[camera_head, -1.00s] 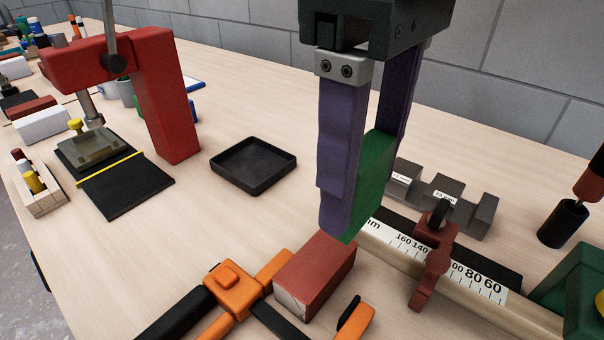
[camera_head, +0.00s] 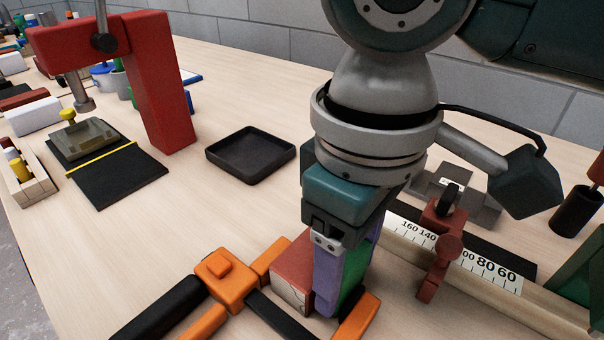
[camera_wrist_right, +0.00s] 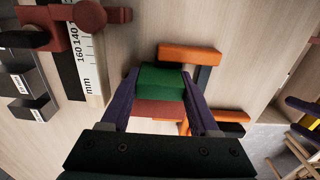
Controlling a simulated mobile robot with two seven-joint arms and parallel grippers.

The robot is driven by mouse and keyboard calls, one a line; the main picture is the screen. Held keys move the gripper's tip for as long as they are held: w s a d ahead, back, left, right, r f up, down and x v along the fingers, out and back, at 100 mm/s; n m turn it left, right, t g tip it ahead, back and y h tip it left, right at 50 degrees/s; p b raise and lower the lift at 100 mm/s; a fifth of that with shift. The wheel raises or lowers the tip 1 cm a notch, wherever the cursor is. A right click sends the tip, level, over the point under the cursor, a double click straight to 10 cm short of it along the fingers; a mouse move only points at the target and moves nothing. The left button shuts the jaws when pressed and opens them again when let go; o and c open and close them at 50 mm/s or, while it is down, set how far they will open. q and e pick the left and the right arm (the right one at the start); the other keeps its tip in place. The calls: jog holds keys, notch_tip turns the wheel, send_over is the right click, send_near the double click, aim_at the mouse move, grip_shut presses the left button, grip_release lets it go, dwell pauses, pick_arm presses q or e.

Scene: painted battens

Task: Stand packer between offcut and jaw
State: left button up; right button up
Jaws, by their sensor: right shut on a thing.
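My right gripper (camera_head: 335,300) has purple fingers and is shut on the green packer (camera_head: 352,298). It holds the packer upright and low beside the red offcut (camera_head: 293,268), on its right side. The offcut lies on the table against an orange clamp (camera_head: 224,279). The clamp's orange jaw (camera_head: 357,317) is at the packer's right front, so the packer appears between offcut and jaw. The fingers hide much of the packer, and I cannot tell whether it touches the table. In the wrist view the packer (camera_wrist_right: 162,79) sits between both fingers, with the offcut (camera_wrist_right: 158,108) alongside. My left gripper is not in view.
A ruler rail (camera_head: 470,262) with a brown-red stop (camera_head: 437,250) runs close on the right. A grey notched block (camera_head: 487,212) stands behind it. A black tray (camera_head: 250,157) and a red press (camera_head: 160,85) stand to the left. The table between tray and clamp is clear.

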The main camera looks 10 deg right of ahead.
aim_at(349, 257)
jog(key=shift+f, duration=0.15)
jog(key=o, duration=1.4)
jog(key=shift+c, duration=0.2)
jog(key=shift+r, duration=0.25)
notch_tip(349, 257, up, 11)
jog(key=p, duration=0.2)
jog(key=shift+p, duration=0.4)
jog(key=shift+r, duration=0.45)
